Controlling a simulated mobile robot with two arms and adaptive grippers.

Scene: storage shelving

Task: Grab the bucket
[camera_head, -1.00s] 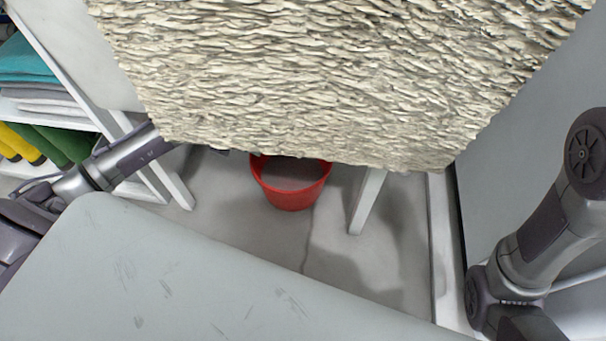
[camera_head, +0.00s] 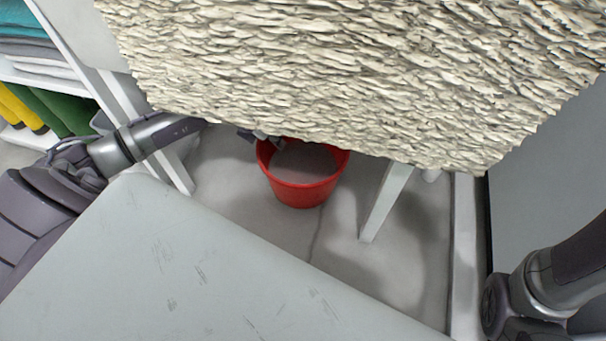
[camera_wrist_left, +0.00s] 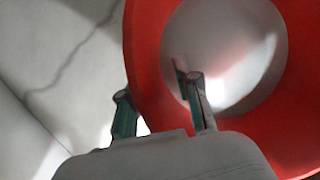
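The red bucket (camera_head: 303,194) stands upright on the floor below the stone-textured top, which hides part of its far rim. My left gripper (camera_head: 262,137) reaches in from the left and shows at the bucket's far left rim, partly hidden by that top. In the left wrist view the left gripper (camera_wrist_left: 161,101) is open, with its fingers apart on either side of the bucket's red wall (camera_wrist_left: 147,75). One finger is over the inside and the other is outside. I cannot tell whether they touch it. My right gripper is out of view; only its arm shows.
The stone-textured top (camera_head: 350,75) hangs over the bucket. A white leg (camera_head: 385,203) stands right of the bucket, another (camera_head: 178,173) at left. Shelves with folded clothes (camera_head: 45,108) are at far left. Grey floor (camera_head: 330,245) in front of the bucket is clear.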

